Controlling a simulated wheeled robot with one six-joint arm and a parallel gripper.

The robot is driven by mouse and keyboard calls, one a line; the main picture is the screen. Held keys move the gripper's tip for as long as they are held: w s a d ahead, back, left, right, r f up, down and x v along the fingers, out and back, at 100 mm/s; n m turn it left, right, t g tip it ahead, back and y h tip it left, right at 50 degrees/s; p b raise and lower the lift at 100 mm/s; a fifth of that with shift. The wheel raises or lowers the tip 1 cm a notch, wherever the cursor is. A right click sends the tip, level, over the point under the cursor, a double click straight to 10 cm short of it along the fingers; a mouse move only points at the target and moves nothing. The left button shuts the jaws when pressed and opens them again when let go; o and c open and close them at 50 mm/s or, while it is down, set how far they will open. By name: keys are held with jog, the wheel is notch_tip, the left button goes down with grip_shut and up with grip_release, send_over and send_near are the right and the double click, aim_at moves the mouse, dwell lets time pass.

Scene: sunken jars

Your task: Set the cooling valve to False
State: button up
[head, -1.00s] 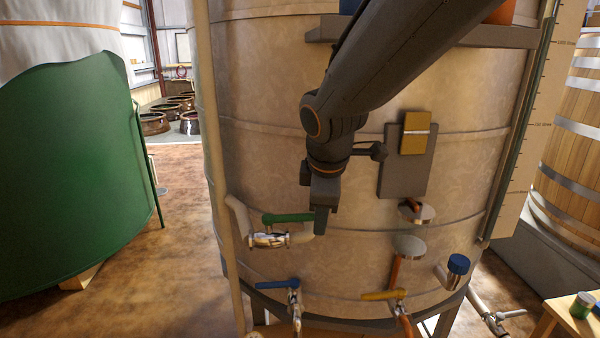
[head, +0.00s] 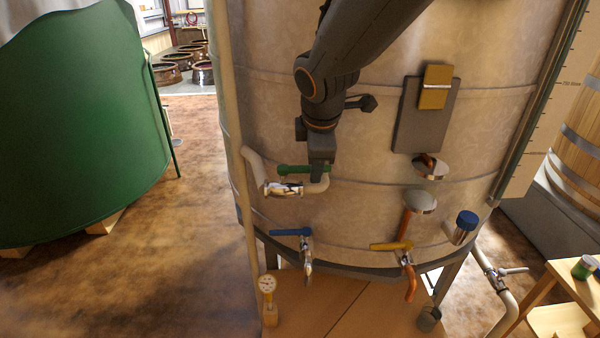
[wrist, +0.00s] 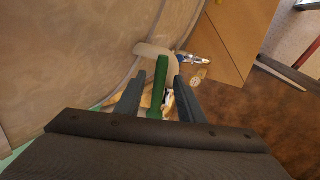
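A valve with a green lever handle (head: 294,170) sits on a pale bent pipe on the metal tank (head: 380,120). The lever lies roughly level, along the valve's metal body (head: 283,188). My gripper (head: 321,172) is at the lever's right end and hides part of it. In the wrist view the green lever (wrist: 159,86) stands between the two fingers of my gripper (wrist: 159,98), with a gap on each side. The gripper is open and not clamped on it. No label shows which valve is the cooling valve.
Below are a blue-handled valve (head: 291,232) and a yellow-handled valve (head: 391,246). A vertical pipe (head: 236,150) runs left of the green lever. A grey panel (head: 425,115) is on the tank at right. The floor (head: 150,260) at left is open.

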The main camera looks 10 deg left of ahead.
jog(key=shift+b+x, duration=0.55)
jog(key=shift+x, duration=0.6)
jog(key=shift+c, duration=0.3)
